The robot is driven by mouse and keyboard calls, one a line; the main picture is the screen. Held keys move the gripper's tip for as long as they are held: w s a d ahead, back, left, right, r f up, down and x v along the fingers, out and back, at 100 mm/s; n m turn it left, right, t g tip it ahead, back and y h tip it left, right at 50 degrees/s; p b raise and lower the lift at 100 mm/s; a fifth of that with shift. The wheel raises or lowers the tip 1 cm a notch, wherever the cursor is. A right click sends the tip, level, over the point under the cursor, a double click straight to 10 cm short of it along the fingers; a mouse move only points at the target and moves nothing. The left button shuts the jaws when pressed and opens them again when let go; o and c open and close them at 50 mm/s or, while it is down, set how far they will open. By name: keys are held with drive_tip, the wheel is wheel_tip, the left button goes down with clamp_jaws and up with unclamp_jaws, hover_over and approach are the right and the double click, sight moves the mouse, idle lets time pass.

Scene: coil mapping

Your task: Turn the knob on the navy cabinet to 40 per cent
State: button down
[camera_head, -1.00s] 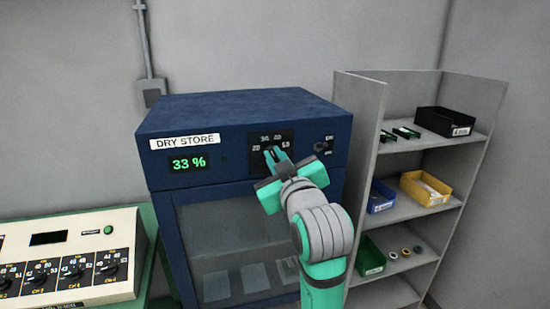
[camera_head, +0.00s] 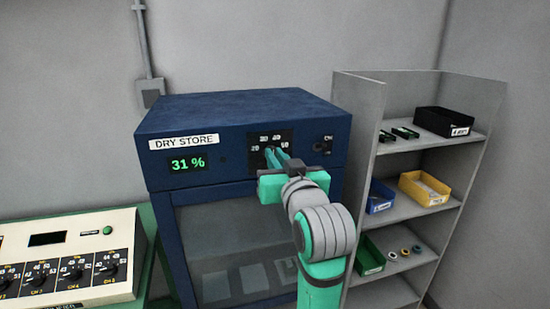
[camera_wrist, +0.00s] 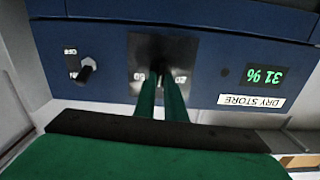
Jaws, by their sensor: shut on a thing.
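The navy cabinet (camera_head: 240,112) stands in the middle, labelled DRY STORE. Its green display (camera_head: 188,164) reads 31 %. The knob sits on a dark dial plate (camera_head: 284,138) marked 20, 30, 40 and 50. My gripper (camera_head: 275,153) is at the dial, its green fingers shut on the knob, which they mostly hide. In the wrist view, upside down, the two fingers (camera_wrist: 162,88) reach onto the dark plate (camera_wrist: 190,55), and the display (camera_wrist: 264,76) also reads 31 %. The knob's pointer direction cannot be made out.
A small switch (camera_head: 322,146) is right of the dial; it shows in the wrist view (camera_wrist: 86,70). A grey shelf (camera_head: 400,148) with bins stands close at the right. A cream control panel (camera_head: 70,258) with several knobs is at the lower left.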

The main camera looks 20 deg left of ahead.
drive_tip(key=shift+d+m, duration=0.1)
drive_tip(key=shift+m, duration=1.5)
drive_tip(key=shift+w+d+m, duration=0.1)
drive_tip(key=shift+m, duration=0.2)
drive_tip(key=c, duration=1.8)
unclamp_jaws()
drive_tip(key=v, duration=1)
drive_tip(key=shift+s+d, duration=0.25)
drive_tip(key=shift+s, duration=0.1)
drive_tip(key=shift+f, duration=0.1)
